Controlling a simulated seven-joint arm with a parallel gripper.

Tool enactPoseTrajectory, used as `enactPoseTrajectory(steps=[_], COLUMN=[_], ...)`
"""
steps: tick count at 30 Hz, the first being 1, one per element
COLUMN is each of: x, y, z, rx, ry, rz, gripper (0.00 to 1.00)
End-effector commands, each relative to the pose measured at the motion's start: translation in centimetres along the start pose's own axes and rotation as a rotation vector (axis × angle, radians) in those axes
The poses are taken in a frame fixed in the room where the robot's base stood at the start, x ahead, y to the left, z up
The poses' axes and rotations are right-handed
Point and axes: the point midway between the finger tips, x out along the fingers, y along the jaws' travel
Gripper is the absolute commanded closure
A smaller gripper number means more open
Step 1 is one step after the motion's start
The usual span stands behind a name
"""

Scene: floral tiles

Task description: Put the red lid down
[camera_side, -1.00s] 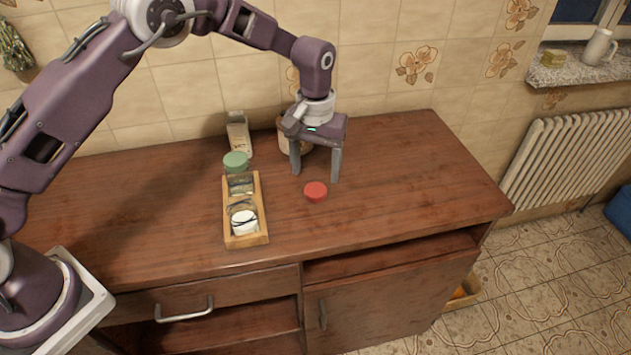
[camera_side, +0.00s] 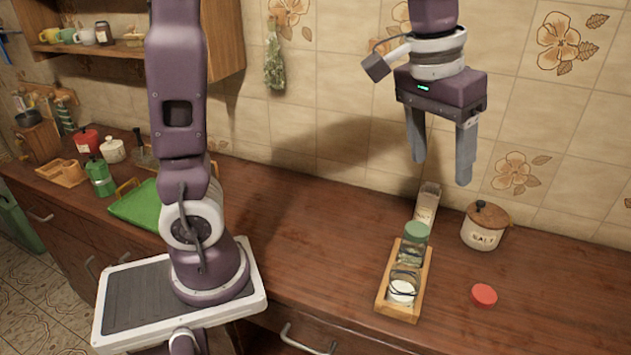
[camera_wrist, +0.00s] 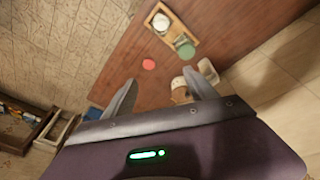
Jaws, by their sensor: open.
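The red lid (camera_side: 484,295) lies flat on the brown wooden counter, to the right of the wooden jar rack. In the wrist view the red lid (camera_wrist: 149,64) shows beyond my fingers, with bare wood around it. My gripper (camera_side: 440,172) is open and empty, high above the counter near the tiled wall. It is well apart from the lid, up and to the left of it in the side view. In the wrist view my gripper (camera_wrist: 160,88) shows two spread fingers with nothing between them.
A wooden rack (camera_side: 381,299) holds glass jars, one with a green lid (camera_side: 416,231). A salt pot (camera_side: 482,236) with a wooden lid and a carton (camera_side: 427,204) stand behind. A green tray (camera_side: 137,208) and a green moka pot (camera_side: 100,177) are at the left. The counter around the red lid is clear.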

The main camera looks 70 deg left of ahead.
Motion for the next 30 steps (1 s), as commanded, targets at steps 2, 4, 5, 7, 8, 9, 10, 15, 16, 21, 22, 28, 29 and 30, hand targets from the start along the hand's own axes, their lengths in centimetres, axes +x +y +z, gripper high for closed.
enactPoseTrajectory(steps=[2, 4, 5, 7, 8, 9, 10, 15, 16, 21, 22, 28, 29, 30], x=[-3.2, -4.2, -4.3, -4.0, -3.8, -3.5, -3.2, -2.7, -2.7, -2.8, -2.8, -2.8, -2.8, -2.8], y=[-2.1, -3.6, -4.2, -5.1, -5.4, -5.8, -5.9, -6.3, -6.3, -6.3, -6.3, -6.2, -6.2, -6.2], z=[5.3, 9.7, 11.4, 14.6, 15.7, 16.8, 17.4, 18.6, 18.6, 18.6, 18.6, 18.5, 18.5, 18.5], rx=[0.039, 0.076, 0.091, 0.121, 0.13, 0.141, 0.147, 0.16, 0.16, 0.159, 0.159, 0.158, 0.158, 0.158], ry=[0.078, 0.137, 0.159, 0.203, 0.217, 0.232, 0.241, 0.255, 0.254, 0.253, 0.253, 0.253, 0.253, 0.253], rz=[0.008, 0.003, -0.002, -0.013, -0.018, -0.023, -0.027, -0.034, -0.034, -0.033, -0.033, -0.033, -0.033, -0.033], gripper=[0.34, 0.34, 0.34, 0.34, 0.34, 0.34, 0.34, 0.34, 0.34, 0.34, 0.34, 0.34, 0.34, 0.34])
